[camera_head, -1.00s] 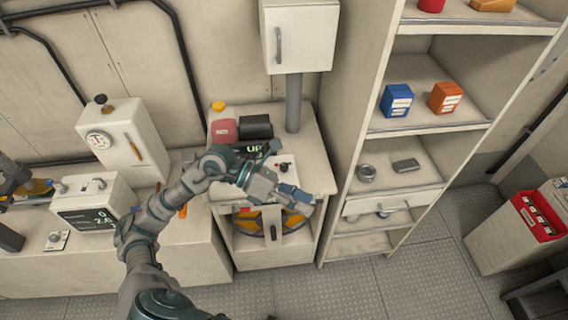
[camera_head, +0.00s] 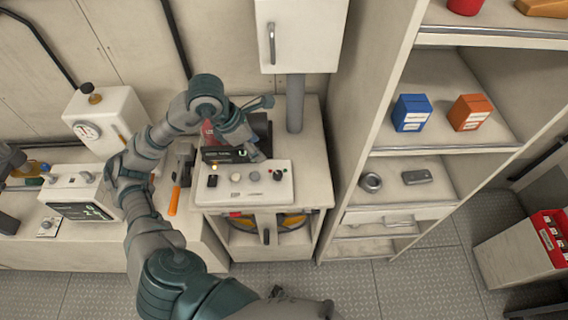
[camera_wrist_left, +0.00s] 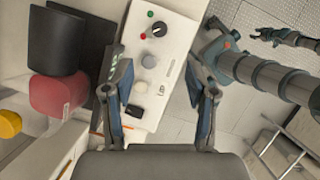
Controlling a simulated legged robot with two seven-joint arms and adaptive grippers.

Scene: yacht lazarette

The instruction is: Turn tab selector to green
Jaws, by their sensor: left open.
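The tab selector (camera_head: 278,175) is a small dark knob on the right part of a white control panel (camera_head: 246,197). In the left wrist view the tab selector (camera_wrist_left: 159,29) is a round black knob with a pale mark on top; a green dot and a red dot sit beside it. Which dot it points to I cannot tell. My left gripper (camera_head: 262,130) is open and empty over the back of the panel. In the left wrist view its fingers (camera_wrist_left: 160,78) stand apart over the panel, with the knob beyond the fingertips.
The panel also carries pale round buttons (camera_wrist_left: 148,61) and a black switch (camera_wrist_left: 134,111). A red object (camera_wrist_left: 58,95) and dark blocks stand behind it. A white wall cabinet (camera_head: 300,38) hangs above; a shelf unit (camera_head: 442,148) stands to the right.

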